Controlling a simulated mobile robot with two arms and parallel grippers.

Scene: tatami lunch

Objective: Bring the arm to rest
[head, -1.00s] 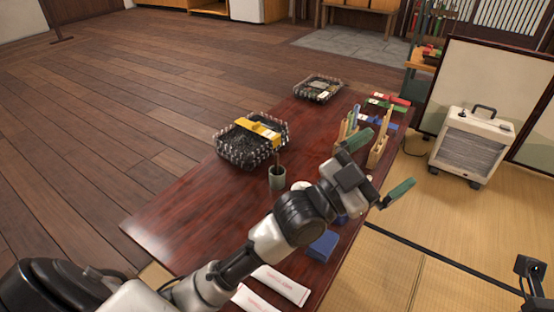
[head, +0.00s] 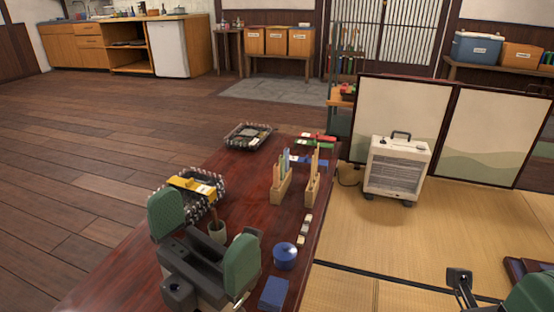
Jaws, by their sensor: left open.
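My left gripper (head: 203,238) is in the lower left of the head view, over the near part of the dark red table (head: 100,290). Its two green finger pads stand wide apart with nothing between them.
A black basket with a yellow item (head: 192,184), another basket (head: 248,136), wooden holders (head: 282,188), a round blue container (head: 285,256) and a blue block (head: 273,293) are on the table. A heater (head: 397,168) stands on open tatami.

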